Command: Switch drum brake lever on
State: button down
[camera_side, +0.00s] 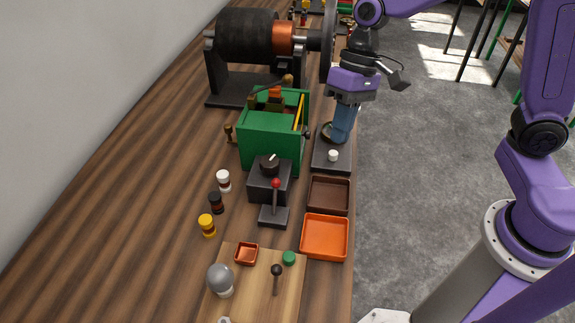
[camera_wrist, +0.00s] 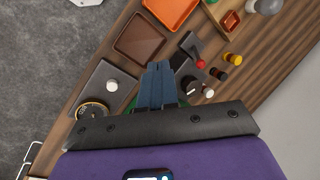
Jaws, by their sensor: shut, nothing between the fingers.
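A small lever with a red knob (camera_side: 276,183) stands on a dark base (camera_side: 272,217) in the side view. In the wrist view its red knob (camera_wrist: 200,64) is just right of my fingertips. A second lever with a black knob (camera_side: 276,270) stands on the light wooden board. No label shows which one is the drum brake lever. My gripper (camera_side: 339,143) has blue fingers, shut and empty, pointing down near the dark plate with a white button (camera_side: 333,155). It is behind and to the right of the red-knobbed lever, apart from it. The fingers (camera_wrist: 160,66) also show together in the wrist view.
A green box (camera_side: 270,140) and a large black drum (camera_side: 247,35) stand behind. A black block with a rotary knob (camera_side: 269,165) is beside the red-knobbed lever. Brown (camera_side: 329,194) and orange (camera_side: 325,237) trays lie along the bench edge. Several small posts stand left.

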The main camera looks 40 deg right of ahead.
aim_at(275, 198)
jog(key=w+m+y, duration=0.1)
jog(key=w+m, duration=0.2)
jog(key=w, duration=0.3)
jog(key=shift+w+a+f, duration=0.3)
jog(key=shift+a+f, duration=0.1)
jog(key=shift+f, duration=0.05)
jog(key=x, duration=1)
jog(key=a, duration=0.2)
jog(key=shift+s+a+r, duration=0.15)
jog(key=shift+a+r, duration=0.1)
jog(key=shift+s+a+r, duration=0.15)
jog(key=shift+a, duration=0.6)
